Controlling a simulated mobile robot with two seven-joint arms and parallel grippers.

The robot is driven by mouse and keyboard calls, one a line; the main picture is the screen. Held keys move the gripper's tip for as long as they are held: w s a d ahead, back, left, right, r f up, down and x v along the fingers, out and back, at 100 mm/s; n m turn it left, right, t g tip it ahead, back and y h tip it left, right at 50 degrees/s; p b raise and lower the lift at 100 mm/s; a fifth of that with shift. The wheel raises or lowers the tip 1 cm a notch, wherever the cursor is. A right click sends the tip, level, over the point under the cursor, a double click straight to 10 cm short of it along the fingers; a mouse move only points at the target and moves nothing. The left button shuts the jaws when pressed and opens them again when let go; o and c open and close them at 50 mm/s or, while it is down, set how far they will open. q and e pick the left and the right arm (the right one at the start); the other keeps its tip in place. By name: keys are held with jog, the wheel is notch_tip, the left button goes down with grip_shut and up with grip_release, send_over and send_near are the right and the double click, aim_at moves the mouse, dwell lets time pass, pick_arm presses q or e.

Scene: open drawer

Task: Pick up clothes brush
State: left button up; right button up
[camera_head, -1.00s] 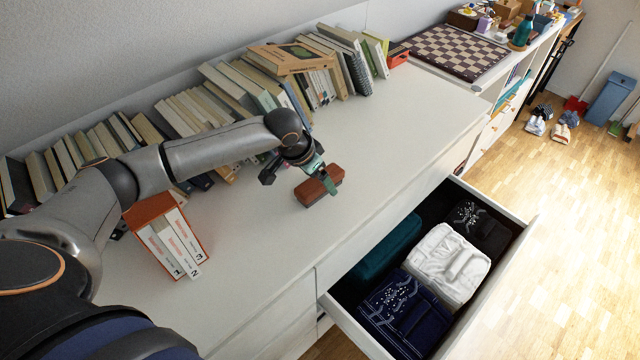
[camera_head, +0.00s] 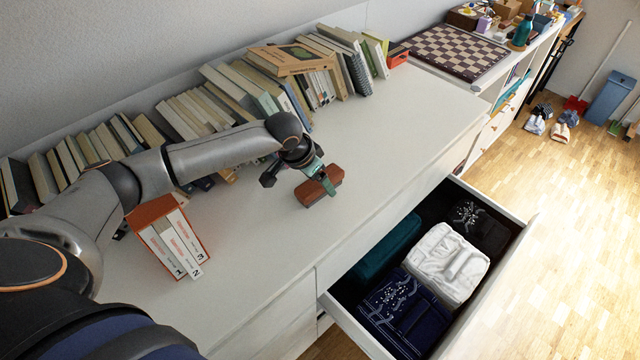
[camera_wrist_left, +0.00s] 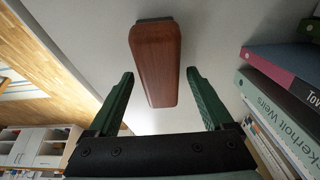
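The clothes brush (camera_head: 308,194), a reddish-brown block, lies on the white dresser top in the head view. In the left wrist view the brush (camera_wrist_left: 154,62) is a long wooden shape with a dark strip at its far end. My left gripper (camera_head: 322,178) is at the brush, with a green finger overlapping it in the head view. In the wrist view the left gripper (camera_wrist_left: 160,76) is open, its green fingers on either side of the brush's near end with gaps on both sides. My right gripper is in neither view.
A row of books (camera_head: 215,98) leans along the wall behind my left arm. An orange case of white binders (camera_head: 172,245) stands nearer. An open drawer (camera_head: 345,318) with folded clothes juts out at the front. The dresser top (camera_head: 400,115) to the right is clear.

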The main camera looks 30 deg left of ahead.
pick_arm(q)
grip_shut()
dwell(0.5)
jog(key=shift+r+b, duration=0.1)
jog(key=shift+b, duration=0.2)
jog(key=shift+r, duration=0.35)
notch_tip(320, 180, up, 3)
jog(key=shift+w+r, duration=0.1)
jog(key=shift+r, duration=0.05)
jog(key=s+d+r+p, duration=0.1)
jog(key=s+d+r, duration=0.8)
jog(key=s, duration=0.1)
jog(key=shift+s+d+r, duration=0.15)
jog(key=shift+d+r, duration=0.05)
jog(key=shift+d, duration=0.15)
